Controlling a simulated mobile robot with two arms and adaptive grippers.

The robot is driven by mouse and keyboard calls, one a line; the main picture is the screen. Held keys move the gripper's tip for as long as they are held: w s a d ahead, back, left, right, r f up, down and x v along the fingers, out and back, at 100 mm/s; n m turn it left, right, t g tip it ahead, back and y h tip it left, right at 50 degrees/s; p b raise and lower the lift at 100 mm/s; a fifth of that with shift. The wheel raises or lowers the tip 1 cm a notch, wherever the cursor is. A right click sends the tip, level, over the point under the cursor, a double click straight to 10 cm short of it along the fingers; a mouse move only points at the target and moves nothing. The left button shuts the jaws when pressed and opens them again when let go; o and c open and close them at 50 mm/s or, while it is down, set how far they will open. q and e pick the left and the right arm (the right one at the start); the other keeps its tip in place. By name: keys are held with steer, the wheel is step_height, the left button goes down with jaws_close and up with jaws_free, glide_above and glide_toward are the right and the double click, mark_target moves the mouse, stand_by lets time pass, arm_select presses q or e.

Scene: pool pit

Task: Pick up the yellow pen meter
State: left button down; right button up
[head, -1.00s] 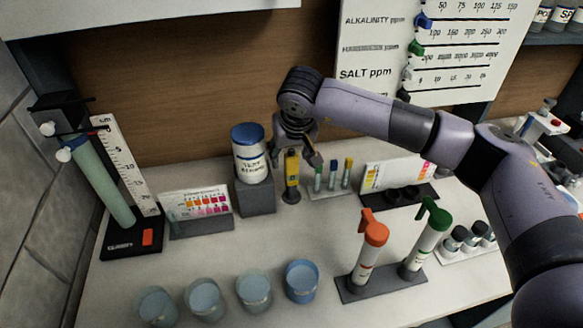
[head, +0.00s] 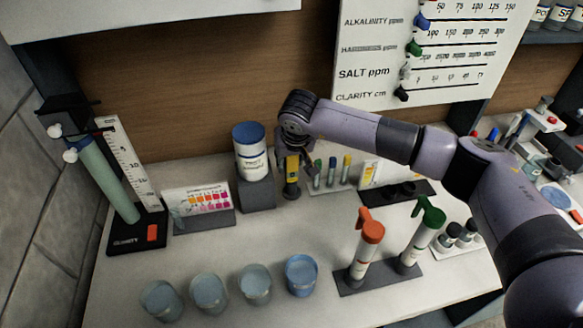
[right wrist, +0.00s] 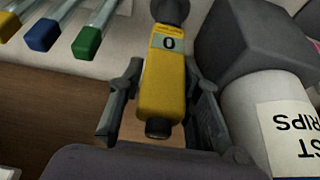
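The yellow pen meter (head: 292,172) stands upright on its small dark round base on the counter, in front of the back wall. My right gripper (head: 294,165) reaches down over it from above, with a finger on each side. In the right wrist view the pen meter (right wrist: 163,85), with a small display reading 0, lies between the fingers of my right gripper (right wrist: 165,85). My left gripper does not show.
A white test-strip tub (head: 251,153) on a grey block (head: 257,195) stands close left. A rack of small coloured-cap vials (head: 331,187) stands close right. Orange-topped (head: 366,245) and green-topped (head: 423,235) tubes and several cups (head: 255,285) stand nearer the front.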

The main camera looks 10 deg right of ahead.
jaws_close()
steer(key=shift+r, duration=0.15)
step_height(320, 180, up, 20)
steer(key=b, duration=0.5)
stand_by(0.5)
